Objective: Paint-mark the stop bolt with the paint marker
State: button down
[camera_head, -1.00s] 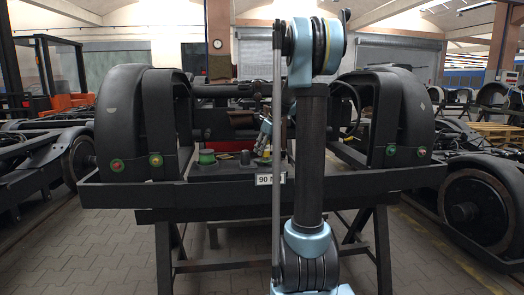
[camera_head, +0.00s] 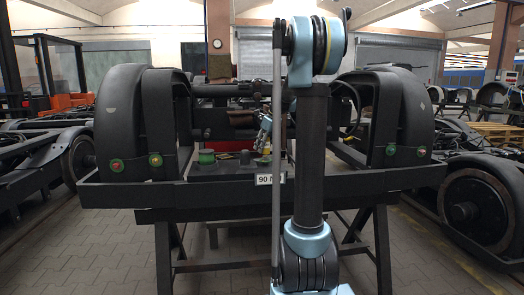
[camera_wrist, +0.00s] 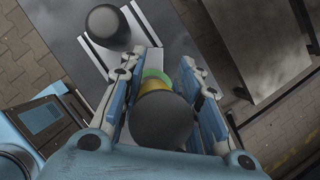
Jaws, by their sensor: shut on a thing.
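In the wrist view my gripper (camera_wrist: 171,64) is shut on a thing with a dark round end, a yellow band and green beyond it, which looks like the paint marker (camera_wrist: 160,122). Its far end is hidden. In the head view my gripper (camera_head: 264,138) is small, partly behind my arm, above the right part of the dark tray. Round green, red and yellow fittings show on the bogie ends, at left (camera_head: 117,165) and right (camera_head: 391,150). I cannot tell which part is the stop bolt.
The dark tray (camera_head: 225,172) on the stand bears a green-topped round pot (camera_head: 207,157), a small dark piece (camera_head: 245,157) and a 90 Nm label (camera_head: 270,179). A dark knob (camera_wrist: 108,26) stands near my gripper in the wrist view. Other bogies flank the stand.

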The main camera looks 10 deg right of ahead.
jog(key=shift+r, duration=2.3)
